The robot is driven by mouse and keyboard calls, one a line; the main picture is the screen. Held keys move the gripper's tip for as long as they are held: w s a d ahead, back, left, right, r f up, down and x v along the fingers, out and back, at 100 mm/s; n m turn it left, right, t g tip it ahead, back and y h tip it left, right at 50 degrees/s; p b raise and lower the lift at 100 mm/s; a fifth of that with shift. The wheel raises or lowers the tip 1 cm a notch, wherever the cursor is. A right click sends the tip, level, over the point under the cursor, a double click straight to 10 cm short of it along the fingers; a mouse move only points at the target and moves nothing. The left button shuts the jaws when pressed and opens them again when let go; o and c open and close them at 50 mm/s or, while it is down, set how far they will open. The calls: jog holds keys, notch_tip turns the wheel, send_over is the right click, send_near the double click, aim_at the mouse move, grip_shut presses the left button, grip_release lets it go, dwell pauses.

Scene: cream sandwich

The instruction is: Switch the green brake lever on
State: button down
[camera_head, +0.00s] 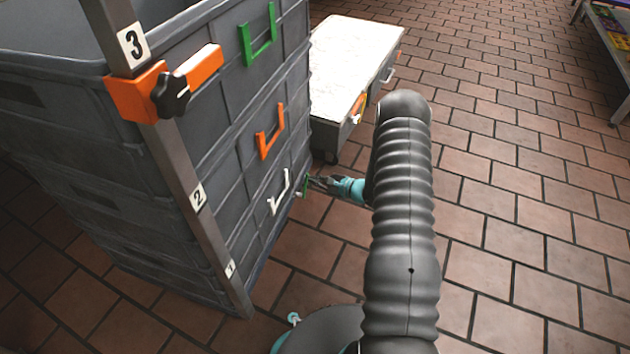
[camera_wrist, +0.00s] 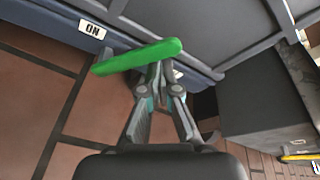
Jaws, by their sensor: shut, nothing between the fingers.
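The green brake lever (camera_wrist: 137,57) lies across the middle of the wrist view, tilted up to the right. It is low on the grey crate stack, near the floor. An "ON" label (camera_wrist: 92,30) is to the left of the lever. My gripper (camera_wrist: 160,70) is shut and empty, with its fingertips right at the lever's lower edge; I cannot tell whether they touch it. In the head view my gripper (camera_head: 316,184) is at the stack's lower right corner, and only a small green bit of the lever (camera_head: 305,193) shows beside the fingertips.
The grey crate stack (camera_head: 225,150) has green (camera_head: 258,35), orange (camera_head: 270,131) and white (camera_head: 279,191) handles and a numbered post (camera_head: 185,170). A low white-topped cabinet (camera_head: 350,60) stands behind my gripper. Brick floor (camera_head: 520,200) to the right is clear.

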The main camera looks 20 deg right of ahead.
jog(key=shift+w+a+f+b, duration=0.15)
jog(key=shift+w+f+b, duration=0.15)
jog(key=shift+b, duration=0.1)
jog(key=s+d, duration=0.5)
jog(key=d, duration=0.3)
jog(key=shift+s+d+r+p, duration=0.15)
jog(key=shift+s+p, duration=0.25)
